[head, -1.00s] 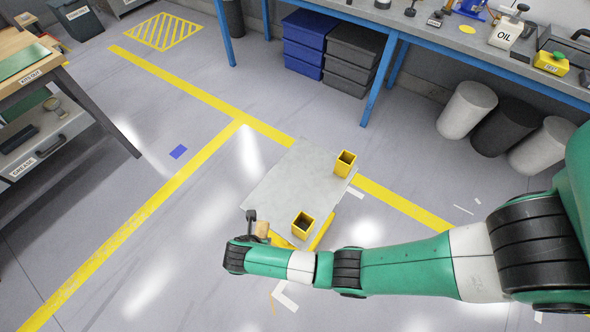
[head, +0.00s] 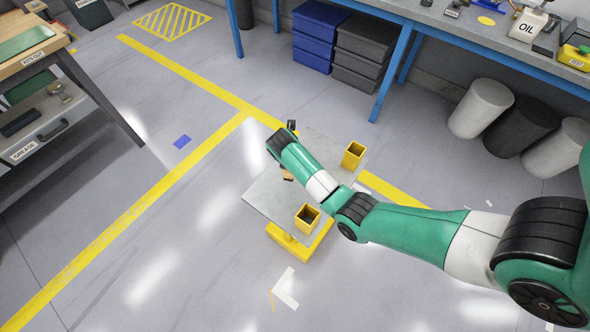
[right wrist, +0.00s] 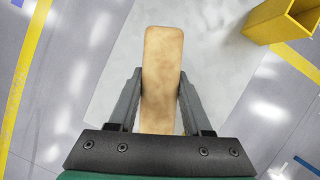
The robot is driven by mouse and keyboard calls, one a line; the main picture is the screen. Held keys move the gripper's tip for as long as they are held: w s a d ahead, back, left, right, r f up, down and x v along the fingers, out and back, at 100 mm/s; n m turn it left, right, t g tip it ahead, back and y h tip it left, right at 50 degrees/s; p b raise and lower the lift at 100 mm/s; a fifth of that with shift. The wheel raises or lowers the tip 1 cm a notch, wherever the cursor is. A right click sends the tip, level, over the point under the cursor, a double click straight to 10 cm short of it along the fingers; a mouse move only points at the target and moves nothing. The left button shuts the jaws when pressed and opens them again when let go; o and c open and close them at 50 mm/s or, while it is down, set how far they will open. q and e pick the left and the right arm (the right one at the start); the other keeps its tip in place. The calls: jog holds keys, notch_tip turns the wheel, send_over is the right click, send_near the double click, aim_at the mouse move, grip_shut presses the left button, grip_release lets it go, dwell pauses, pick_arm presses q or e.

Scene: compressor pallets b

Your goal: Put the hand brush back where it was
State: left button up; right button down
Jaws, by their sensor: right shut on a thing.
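The hand brush (right wrist: 162,60) shows as a tan wooden block in the right wrist view, between the two fingers of my right gripper (right wrist: 160,88). The gripper is shut on it. In the head view only a small tan part of the brush (head: 288,175) shows below my right wrist, over the grey plate (head: 265,196). The fingers are mostly hidden there by the wrist. I cannot tell whether the brush touches the plate. The brush's bristles are not visible. My left gripper is not in view.
Two yellow square sockets (head: 353,154) (head: 307,217) stand on the plate, which rests on a yellow base (head: 300,245). A grease drawer bench (head: 45,135) is at left. A blue-legged workbench (head: 395,70) with bins is at the back.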

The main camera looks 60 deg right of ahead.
jog(key=b+x, duration=0.1)
jog(key=x, duration=0.1)
jog(key=b+x, duration=0.1)
jog(key=x, duration=0.1)
jog(key=d+b+x, duration=0.1)
jog(key=x, duration=0.1)
jog(key=shift+w+d+r, duration=0.1)
jog(key=shift+w+d, duration=0.1)
jog(key=shift+w, duration=0.05)
jog(key=shift+d, duration=0.2)
notch_tip(320, 180, down, 4)
jog(key=b, duration=0.3)
jog(key=shift+d+r+b, duration=0.1)
jog(key=shift+d+b, duration=0.1)
jog(key=shift+b, duration=0.1)
jog(key=shift+w+r, duration=0.1)
jog(key=shift+r, duration=0.05)
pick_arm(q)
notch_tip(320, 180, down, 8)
pick_arm(e)
jog(key=shift+c, duration=1.7)
grip_release()
